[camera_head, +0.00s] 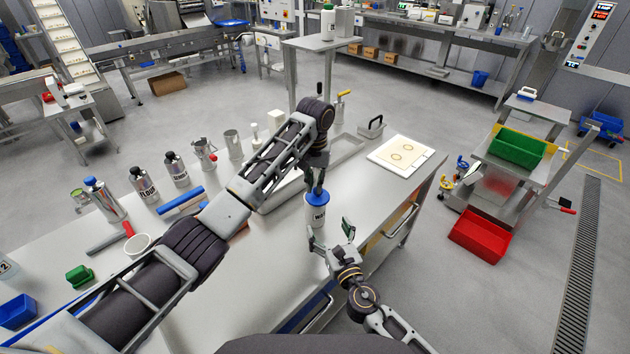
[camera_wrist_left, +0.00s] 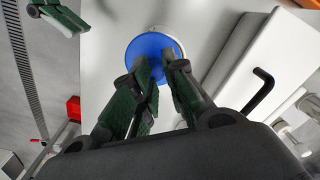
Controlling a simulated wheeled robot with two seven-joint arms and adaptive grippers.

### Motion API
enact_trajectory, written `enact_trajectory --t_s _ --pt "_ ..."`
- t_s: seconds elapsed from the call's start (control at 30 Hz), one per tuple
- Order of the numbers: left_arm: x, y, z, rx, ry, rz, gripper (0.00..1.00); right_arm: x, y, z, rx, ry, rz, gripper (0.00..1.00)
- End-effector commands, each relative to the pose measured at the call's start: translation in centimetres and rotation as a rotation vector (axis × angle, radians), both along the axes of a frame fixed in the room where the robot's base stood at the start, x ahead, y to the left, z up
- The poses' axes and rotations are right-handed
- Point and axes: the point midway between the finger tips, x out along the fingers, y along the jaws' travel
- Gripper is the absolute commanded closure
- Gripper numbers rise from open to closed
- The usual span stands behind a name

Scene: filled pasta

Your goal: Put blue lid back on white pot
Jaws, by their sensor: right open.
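The white pot (camera_head: 315,215), with dark lettering, stands upright near the table's front edge. The blue lid (camera_head: 318,195) is at its top. In the left wrist view the lid (camera_wrist_left: 148,52) covers most of the pot's mouth, with a white rim (camera_wrist_left: 181,44) showing at its upper right; I cannot tell whether it is fully seated. My left gripper (camera_head: 317,183) comes down from above, its fingers (camera_wrist_left: 157,68) closed in on the middle of the lid; the grip point is partly hidden. My right gripper (camera_head: 331,238) is open and empty, close to the pot's lower side.
A white board (camera_head: 402,156) lies to the right of the pot on the table. A grey tray (camera_head: 347,147) is behind my left arm.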

Motion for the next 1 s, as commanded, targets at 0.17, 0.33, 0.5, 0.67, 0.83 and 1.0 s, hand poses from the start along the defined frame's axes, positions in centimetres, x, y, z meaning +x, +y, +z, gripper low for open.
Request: enact_trajectory --t_s 0.17,0.33,0.5,0.67,0.83,1.0 --pt "0.0 0.0 -0.4 0.0 0.002 0.0 0.86 0.0 0.0 0.0 0.0 0.0 0.0 0.15" --pt "-0.1 0.0 -0.5 0.002 0.004 0.001 0.86 0.0 0.0 0.0 0.0 0.0 0.0 0.15" --pt "-0.1 0.0 -0.2 0.002 0.005 0.001 0.86 0.0 0.0 0.4 0.0 0.0 0.0 0.15" --pt "-0.1 0.0 0.7 0.002 0.005 0.0 0.86 0.0 0.0 1.4 0.0 0.0 0.0 0.15" --pt "-0.1 0.0 1.6 0.0 0.003 0.0 0.86 0.0 0.0 2.3 0.0 0.0 0.0 0.15" --pt "-0.1 0.0 2.5 0.0 0.002 0.0 0.86 0.0 0.0 3.3 0.0 0.0 0.0 0.15"
